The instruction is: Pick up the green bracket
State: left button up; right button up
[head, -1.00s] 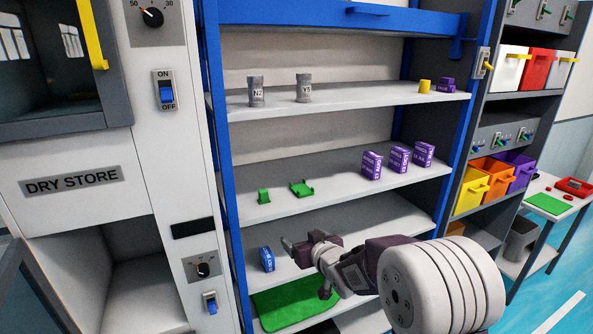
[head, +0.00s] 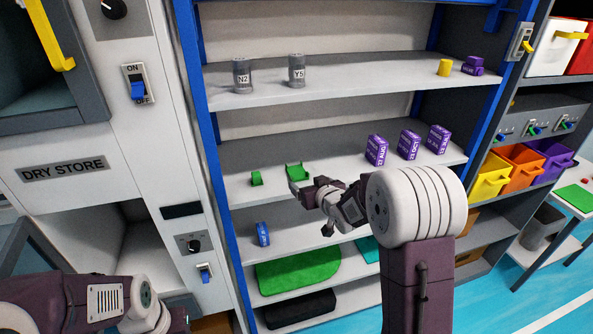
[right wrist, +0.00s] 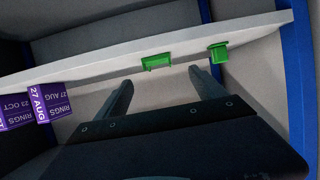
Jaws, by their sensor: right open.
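A wide green bracket (head: 297,172) with raised ends lies on the middle shelf (head: 335,165). A smaller green part (head: 256,178) stands to its left; I cannot tell for sure which one the task means. My right gripper (head: 305,190) is open and empty just in front of the wide bracket, at about the shelf's front edge. In the right wrist view the shelf looks upside down. The wide bracket (right wrist: 156,62) shows beyond and between the open fingers of the right gripper (right wrist: 162,88), and the smaller part (right wrist: 218,52) is further right. My left gripper is not visible.
Several purple boxes (head: 377,150) stand to the right on the same shelf. Grey canisters (head: 242,77) stand on the shelf above. Blue uprights (head: 196,90) bound the rack. The shelf between bracket and purple boxes is clear.

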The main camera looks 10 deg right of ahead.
aim_at(298, 173)
jog(key=p+x, duration=0.3)
jog(key=x, duration=0.2)
jog(key=shift+w+d+r, duration=0.1)
jog(key=shift+r, duration=0.1)
jog(key=w+f, duration=0.1)
jog(key=w+p, duration=0.1)
jog(key=w, duration=0.1)
jog(key=shift+d+f, duration=0.15)
jog(key=shift+f, duration=0.25)
jog(key=shift+s+r, duration=0.1)
jog(key=shift+s, duration=0.1)
jog(key=c, duration=1.3)
jog(key=shift+c, duration=0.8)
jog(key=shift+w, duration=0.1)
